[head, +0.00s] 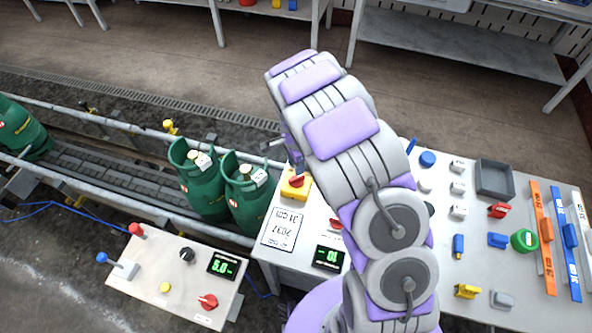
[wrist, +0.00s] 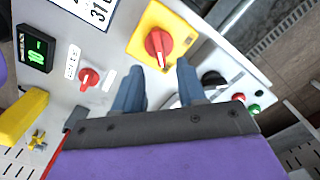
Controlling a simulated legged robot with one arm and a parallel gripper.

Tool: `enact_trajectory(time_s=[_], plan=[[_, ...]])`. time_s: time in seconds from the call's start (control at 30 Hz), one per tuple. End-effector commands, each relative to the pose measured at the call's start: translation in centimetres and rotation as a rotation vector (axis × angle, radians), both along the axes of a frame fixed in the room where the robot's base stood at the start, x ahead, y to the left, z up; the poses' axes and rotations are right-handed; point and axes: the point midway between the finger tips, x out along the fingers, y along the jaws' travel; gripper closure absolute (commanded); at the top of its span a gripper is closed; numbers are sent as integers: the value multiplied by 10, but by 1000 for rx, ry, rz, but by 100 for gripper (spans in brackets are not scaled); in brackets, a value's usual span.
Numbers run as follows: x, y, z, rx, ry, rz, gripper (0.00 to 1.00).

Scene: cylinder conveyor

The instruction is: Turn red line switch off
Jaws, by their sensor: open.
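A red rotary switch on a yellow plate (wrist: 157,45) is mounted on a white panel at the top middle of the wrist view. Its handle runs roughly up and down the picture, with a pale mark at its lower end. In the head view, the yellow-plated red switch (head: 295,186) sits at the panel's left edge, beside my arm. My gripper (wrist: 158,68) is open, with two blue fingers pointing toward the switch, one on each side of its lower end. The fingers look empty; contact with the handle cannot be told. My arm hides part of the panel in the head view.
A smaller red knob (wrist: 88,79) and a green display (wrist: 37,48) are to the left in the wrist view. Green gas cylinders (head: 250,195) stand on the conveyor. A separate control panel (head: 160,285) stands lower left. Blocks and tools cover the right table (head: 480,270).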

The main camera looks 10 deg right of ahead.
Motion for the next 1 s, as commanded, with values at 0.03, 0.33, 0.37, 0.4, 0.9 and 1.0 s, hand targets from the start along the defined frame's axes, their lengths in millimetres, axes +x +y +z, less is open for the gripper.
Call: enact_trajectory(time_s=[0.03, 0.33, 0.37, 0.4, 0.9, 1.0], plan=[[2, 0, 14, 0, -5, 0, 60], [1, 1, 74, -1, -3, 0, 60], [1, 1, 79, -1, 0, 0, 60], [1, 1, 84, -1, 1, 0, 60], [1, 2, 101, -1, 1, 0, 60], [1, 2, 101, -1, 1, 0, 60]])
